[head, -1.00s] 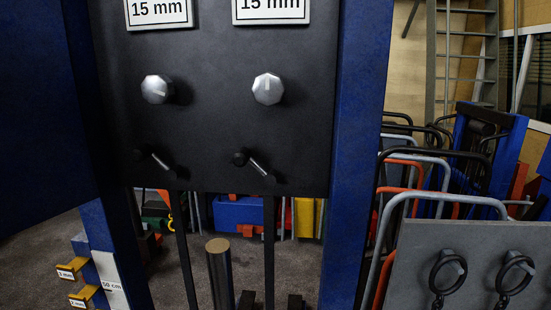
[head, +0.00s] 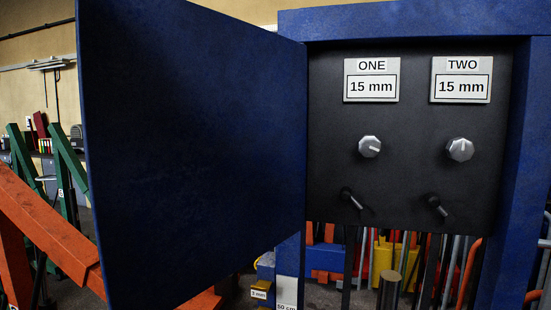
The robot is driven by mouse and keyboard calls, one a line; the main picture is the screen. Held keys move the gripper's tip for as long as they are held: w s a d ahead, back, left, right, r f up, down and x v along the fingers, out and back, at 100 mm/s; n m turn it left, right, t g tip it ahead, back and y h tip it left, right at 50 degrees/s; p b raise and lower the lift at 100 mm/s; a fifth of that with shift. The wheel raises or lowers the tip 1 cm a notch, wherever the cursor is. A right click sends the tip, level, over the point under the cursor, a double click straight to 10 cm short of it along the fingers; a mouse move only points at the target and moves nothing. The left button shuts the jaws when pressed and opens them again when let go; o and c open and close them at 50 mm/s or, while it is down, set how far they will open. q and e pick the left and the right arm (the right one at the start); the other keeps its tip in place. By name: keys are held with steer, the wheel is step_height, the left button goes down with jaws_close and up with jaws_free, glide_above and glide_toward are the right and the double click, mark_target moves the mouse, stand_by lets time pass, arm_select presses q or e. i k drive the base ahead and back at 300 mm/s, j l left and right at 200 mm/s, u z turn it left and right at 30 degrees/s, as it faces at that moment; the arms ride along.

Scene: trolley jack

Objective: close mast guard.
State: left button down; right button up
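The mast guard (head: 190,150) is a large flat dark-blue door panel in the head view. It stands swung open to the left, its right edge at the left post of the blue mast frame (head: 400,20). Inside the frame is a black panel (head: 410,120) with labels ONE (head: 371,80) and TWO (head: 462,80), each reading 15 mm. Below each label are a silver knob and a small lever. Neither of my grippers shows in the head view.
An orange beam (head: 45,225) runs at the lower left, partly behind the guard. Green stands (head: 65,165) are further back on the left. Orange and grey tubes (head: 470,270) stand at the lower right. A metal post (head: 389,288) rises below the panel.

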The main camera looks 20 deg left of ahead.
mark_target(194, 116)
steer(key=j+z, duration=0.25)
steer(key=j, duration=0.55)
steer(key=j+z, duration=0.25)
steer(key=j, duration=0.6)
steer(key=j+z, duration=0.25)
steer(key=j, duration=0.55)
steer(key=k, duration=0.05)
